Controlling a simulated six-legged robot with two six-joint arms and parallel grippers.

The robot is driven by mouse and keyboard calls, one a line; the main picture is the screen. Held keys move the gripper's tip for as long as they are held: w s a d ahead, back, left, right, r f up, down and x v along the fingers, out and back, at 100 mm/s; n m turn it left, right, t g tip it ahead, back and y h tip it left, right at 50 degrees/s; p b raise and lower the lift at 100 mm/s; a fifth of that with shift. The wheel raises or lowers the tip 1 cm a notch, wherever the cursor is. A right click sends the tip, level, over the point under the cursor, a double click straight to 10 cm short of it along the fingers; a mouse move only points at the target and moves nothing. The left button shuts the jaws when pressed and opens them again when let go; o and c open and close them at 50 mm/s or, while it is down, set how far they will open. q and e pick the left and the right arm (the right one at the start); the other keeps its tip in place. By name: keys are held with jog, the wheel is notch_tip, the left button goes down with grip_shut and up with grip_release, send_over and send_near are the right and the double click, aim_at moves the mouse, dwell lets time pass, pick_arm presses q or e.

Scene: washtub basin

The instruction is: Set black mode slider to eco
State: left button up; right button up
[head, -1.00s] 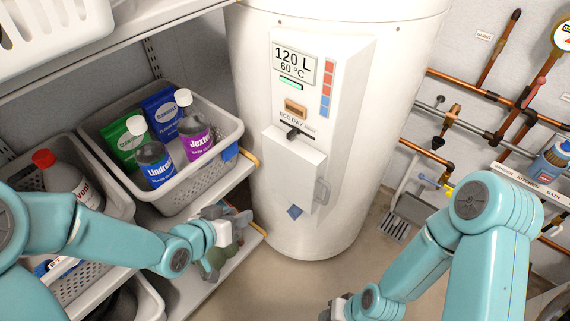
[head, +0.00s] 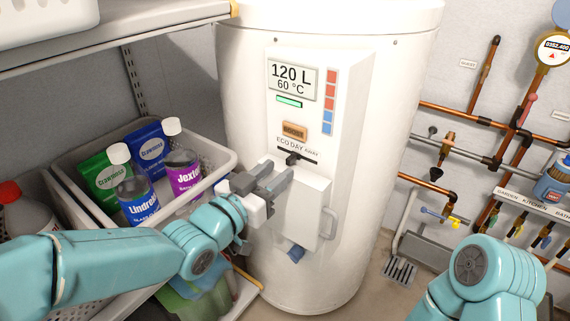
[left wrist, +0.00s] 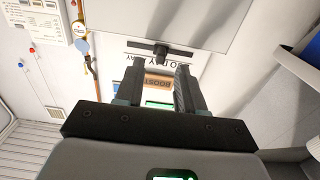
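The black mode slider (head: 292,158) sits in a dark slot on the white heater panel, under the labels ECO, DAY and AWAY. Its knob is near the middle of the slot, about under DAY; ECO is at the left end. My left gripper (head: 278,173) is open and empty, just below and left of the knob. In the left wrist view, the slider (left wrist: 160,49) appears upside down, beyond and between the two spread fingers of my left gripper (left wrist: 161,66). No contact shows. My right gripper is out of view.
A box with a side handle (head: 328,222) juts from the heater below the slot. The orange BOOST button (head: 294,130) and display (head: 293,80) are above. Copper pipes (head: 460,112) run along the right wall.

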aim_at(287, 163)
pick_arm(q)
jog(key=shift+x, duration=2.3)
grip_shut()
jog(key=shift+f, duration=0.1)
